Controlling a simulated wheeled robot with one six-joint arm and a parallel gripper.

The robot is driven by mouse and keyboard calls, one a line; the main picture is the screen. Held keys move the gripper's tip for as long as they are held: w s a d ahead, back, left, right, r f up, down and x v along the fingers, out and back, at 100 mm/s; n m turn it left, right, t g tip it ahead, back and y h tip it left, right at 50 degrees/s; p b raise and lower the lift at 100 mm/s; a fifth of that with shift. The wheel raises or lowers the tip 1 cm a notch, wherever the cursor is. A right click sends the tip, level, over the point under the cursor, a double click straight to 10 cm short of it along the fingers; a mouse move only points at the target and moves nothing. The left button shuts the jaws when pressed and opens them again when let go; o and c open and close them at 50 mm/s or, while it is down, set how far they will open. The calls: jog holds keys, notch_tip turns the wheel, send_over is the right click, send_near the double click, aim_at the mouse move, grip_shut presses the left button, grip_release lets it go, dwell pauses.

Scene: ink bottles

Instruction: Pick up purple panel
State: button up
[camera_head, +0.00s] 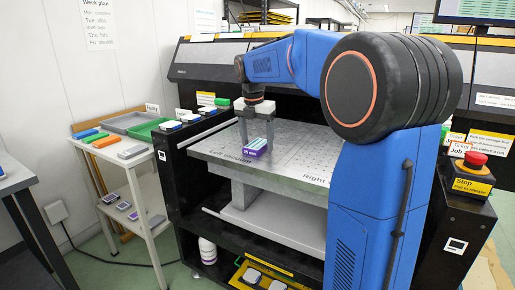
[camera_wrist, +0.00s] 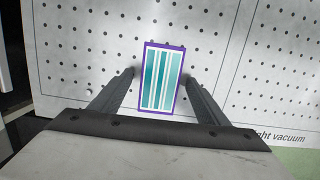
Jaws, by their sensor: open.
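The purple panel (camera_wrist: 162,80) lies on the perforated metal bed; it has a purple rim and a face with teal and white stripes. In the head view the panel (camera_head: 257,147) shows as a small block with a purple side bearing white print. My gripper (camera_head: 256,142) points down over it from above. In the wrist view my gripper's fingers (camera_wrist: 163,95) are open, one on each side of the panel, with a gap on both sides. I cannot tell how far above the bed the fingertips are.
The perforated bed (camera_head: 225,146) is otherwise bare around the panel. A white side table (camera_head: 115,152) at left holds grey and green trays and several coloured pieces. A red stop button (camera_head: 476,159) stands at right. A white bottle (camera_head: 207,250) stands on the shelf below.

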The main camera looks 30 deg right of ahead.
jog(key=c, duration=1.1)
jog(key=shift+c, duration=0.2)
